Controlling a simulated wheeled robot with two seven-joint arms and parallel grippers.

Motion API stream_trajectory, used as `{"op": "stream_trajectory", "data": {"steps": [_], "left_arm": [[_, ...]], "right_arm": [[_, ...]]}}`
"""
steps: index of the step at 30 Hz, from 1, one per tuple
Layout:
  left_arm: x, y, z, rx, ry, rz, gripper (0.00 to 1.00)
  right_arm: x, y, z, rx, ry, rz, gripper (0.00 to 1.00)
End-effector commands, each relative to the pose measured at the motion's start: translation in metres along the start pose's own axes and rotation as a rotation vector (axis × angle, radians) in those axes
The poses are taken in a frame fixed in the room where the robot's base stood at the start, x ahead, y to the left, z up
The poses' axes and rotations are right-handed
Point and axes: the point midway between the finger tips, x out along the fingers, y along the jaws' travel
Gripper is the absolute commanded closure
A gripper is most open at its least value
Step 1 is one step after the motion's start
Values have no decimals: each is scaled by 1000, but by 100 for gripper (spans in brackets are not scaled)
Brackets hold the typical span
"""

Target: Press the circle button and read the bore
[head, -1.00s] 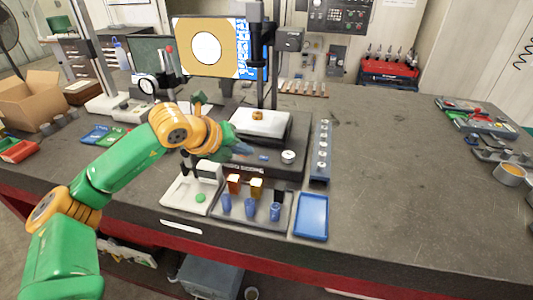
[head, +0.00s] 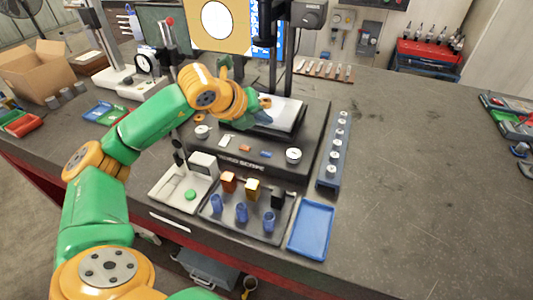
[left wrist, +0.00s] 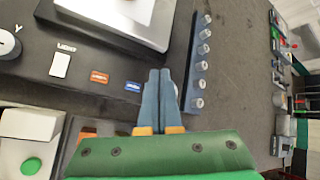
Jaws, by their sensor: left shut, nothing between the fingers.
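The scope's front panel has a white LIGHT switch (head: 224,141), an orange button (head: 244,148) and a blue button (head: 265,154). In the left wrist view the orange button (left wrist: 99,77) and blue button (left wrist: 133,87) carry markings too small to read. My left gripper (head: 266,115) is shut and empty, in front of the pale stage (head: 285,117) in the head view. In the left wrist view its tips (left wrist: 158,72) are right of the blue button, apart from it. The screen (head: 215,22) shows a white circle on tan, cut off at the top. My right gripper is out of view.
Knobs (head: 293,155) flank the panel buttons. A rail with several round pieces (head: 333,158) stands right of the scope. In front are a tray with coloured blocks (head: 217,207), a blue tray (head: 311,228) and a green-button device (head: 165,189). The right bench is clear.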

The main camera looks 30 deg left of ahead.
Motion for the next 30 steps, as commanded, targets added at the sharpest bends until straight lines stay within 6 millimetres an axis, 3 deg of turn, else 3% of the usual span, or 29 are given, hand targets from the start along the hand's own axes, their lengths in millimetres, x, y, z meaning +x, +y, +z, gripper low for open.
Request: {"op": "stream_trajectory", "data": {"steps": [17,30], "left_arm": [[57,41,-41,0,0,0,100],[57,42,-42,0,0,0,100]], "right_arm": [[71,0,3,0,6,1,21],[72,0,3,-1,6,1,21]]}}
